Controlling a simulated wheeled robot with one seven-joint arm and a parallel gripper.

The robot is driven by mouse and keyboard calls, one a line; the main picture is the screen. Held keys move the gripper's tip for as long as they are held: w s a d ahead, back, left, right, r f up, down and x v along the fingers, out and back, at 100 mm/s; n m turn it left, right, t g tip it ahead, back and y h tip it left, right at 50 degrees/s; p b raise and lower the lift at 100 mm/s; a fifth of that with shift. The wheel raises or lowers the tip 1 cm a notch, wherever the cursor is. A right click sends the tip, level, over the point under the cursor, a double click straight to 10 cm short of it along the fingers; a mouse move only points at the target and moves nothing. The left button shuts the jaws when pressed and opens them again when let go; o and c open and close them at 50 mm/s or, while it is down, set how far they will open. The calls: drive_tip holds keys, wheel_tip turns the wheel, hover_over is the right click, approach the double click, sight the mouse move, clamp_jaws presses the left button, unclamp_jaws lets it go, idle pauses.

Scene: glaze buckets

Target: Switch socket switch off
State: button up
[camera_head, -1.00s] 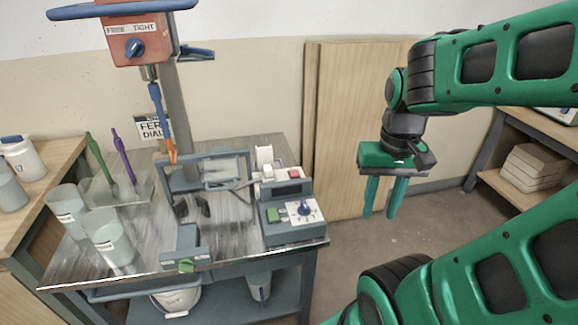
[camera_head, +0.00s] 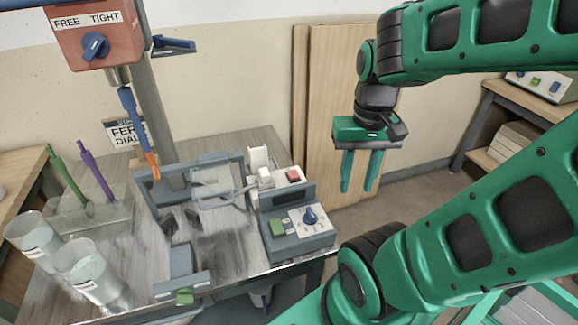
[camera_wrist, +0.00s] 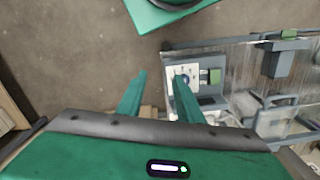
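A white socket block with a red switch (camera_head: 293,175) sits on the grey bench behind the grey control box. A white plug (camera_head: 264,178) is at its left side. I cannot tell from this view which way the red switch is tipped. My gripper (camera_head: 358,188) hangs to the right of the bench, fingers pointing down, apart from the socket. It is open and empty. In the wrist view the two fingers (camera_wrist: 160,80) stand apart with floor between them, and the bench lies to their right.
The grey control box (camera_head: 298,232) has a blue knob and green button. A drill press stand (camera_head: 95,45) rises at the left. Beakers (camera_head: 85,272) stand at the front left. Wooden boards (camera_head: 330,100) lean on the wall behind my gripper. A shelf (camera_head: 520,110) is at the right.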

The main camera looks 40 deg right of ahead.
drive_tip(key=shift+o, duration=0.7)
drive_tip(key=shift+s+r, duration=0.2)
drive_tip(key=shift+s, duration=0.15)
drive_tip(key=n, duration=0.3)
hover_over(291, 172)
wheel_tip(291, 172, down, 8)
wheel_tip(291, 172, down, 10)
drive_tip(key=shift+d+f, duration=0.1)
drive_tip(key=shift+d, duration=0.05)
drive_tip(key=c, duration=1)
